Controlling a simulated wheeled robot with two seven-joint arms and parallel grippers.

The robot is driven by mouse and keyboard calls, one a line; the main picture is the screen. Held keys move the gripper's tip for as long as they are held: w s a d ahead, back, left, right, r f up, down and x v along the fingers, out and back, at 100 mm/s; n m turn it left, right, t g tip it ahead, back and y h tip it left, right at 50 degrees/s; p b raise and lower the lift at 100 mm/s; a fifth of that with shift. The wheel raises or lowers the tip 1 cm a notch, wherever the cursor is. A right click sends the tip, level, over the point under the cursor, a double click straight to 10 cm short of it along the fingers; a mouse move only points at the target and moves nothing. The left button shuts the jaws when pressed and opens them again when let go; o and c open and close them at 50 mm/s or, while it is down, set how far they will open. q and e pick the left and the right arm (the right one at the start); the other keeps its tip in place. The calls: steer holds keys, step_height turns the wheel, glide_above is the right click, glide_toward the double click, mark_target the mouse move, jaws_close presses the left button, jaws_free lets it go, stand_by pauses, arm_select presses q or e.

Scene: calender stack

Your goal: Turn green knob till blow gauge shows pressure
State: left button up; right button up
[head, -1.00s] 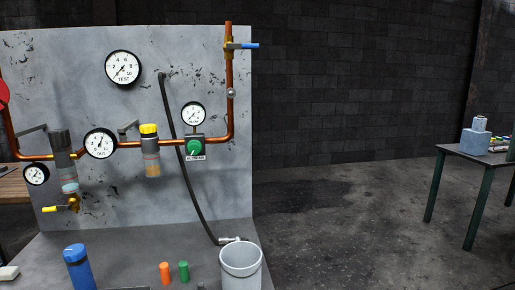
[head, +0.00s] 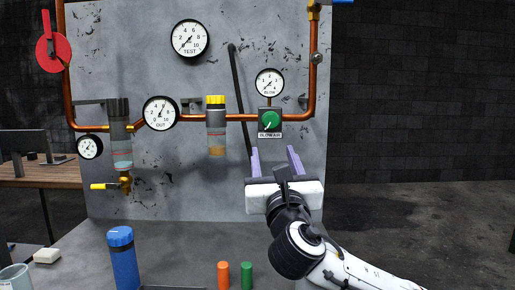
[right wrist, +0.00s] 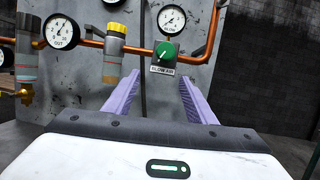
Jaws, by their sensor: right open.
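The green knob (head: 269,120) sits on a grey block on the upright panel, above a label that seems to read "BLOW AIR". The blow gauge (head: 270,83), a white dial, is right above it; its needle points to the lower left, and the reading is too small to tell. My right gripper (head: 275,160) is open and empty, below and in front of the knob, apart from it. In the right wrist view the knob (right wrist: 167,51) shows beyond and between the two purple fingers (right wrist: 161,98). My left gripper is not in view.
Copper pipes (head: 190,118), the OUT gauge (head: 160,113) and a yellow-topped filter (head: 216,125) lie left of the knob. A black hose (head: 238,90) hangs behind my gripper. A blue bottle (head: 123,258) and orange and green cylinders (head: 223,274) stand on the bench.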

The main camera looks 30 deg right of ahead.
mark_target(271, 123)
steer(key=shift+n+t+h, duration=0.3)
steer(key=shift+n+h, duration=0.1)
steer(key=shift+n, duration=0.2)
steer(key=x, duration=0.3)
steer(key=r+x, duration=0.1)
steer(key=x, duration=0.3)
steer(key=s+r+x, duration=0.1)
steer(key=x, duration=0.3)
steer(key=shift+w+d+r, duration=0.15)
steer(key=shift+w+d, duration=0.1)
steer(key=shift+w, duration=0.1)
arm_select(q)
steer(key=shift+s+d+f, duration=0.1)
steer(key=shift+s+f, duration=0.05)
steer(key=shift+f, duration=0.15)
arm_select(e)
steer(key=c, duration=1)
